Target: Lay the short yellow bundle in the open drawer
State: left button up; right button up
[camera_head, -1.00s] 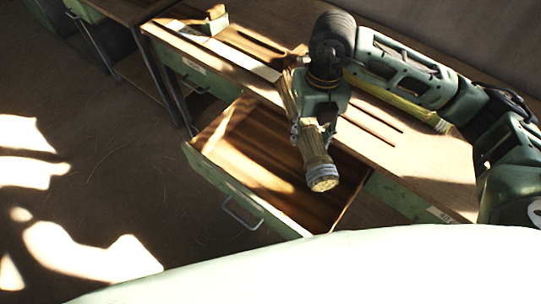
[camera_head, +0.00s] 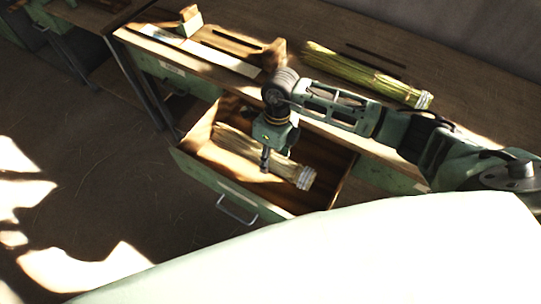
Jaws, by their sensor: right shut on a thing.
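The short yellow bundle (camera_head: 290,172) is a pale sheaf with a light bound end pointing toward the lower right. It lies low and slantwise within the open drawer (camera_head: 192,171); I cannot tell whether it touches the drawer floor. My right gripper (camera_head: 265,163) reaches down from above and is shut on the bundle near its middle. The gripper hides part of the bundle, and its far finger is hidden. The drawer is green-fronted with a brown wooden inside and is pulled out from the bench. My left gripper is not in view.
A longer green-yellow bundle (camera_head: 350,68) lies on the wooden bench top (camera_head: 460,100). The drawer's metal handle (camera_head: 237,212) sticks out over the floor. My pale body fills the bottom right.

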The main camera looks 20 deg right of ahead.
aim_at(269, 179)
notch_tip(269, 179, down, 9)
jog(key=b, duration=0.6)
jog(key=shift+r, duration=0.2)
jog(key=o, duration=1.2)
jog(key=shift+r, duration=0.2)
jog(key=r, duration=0.3)
jog(key=w+d+r, duration=0.1)
jog(key=r, duration=0.7)
jog(key=shift+w+d+r, duration=0.2)
jog(key=shift+w+d, duration=0.1)
jog(key=shift+d, duration=0.05)
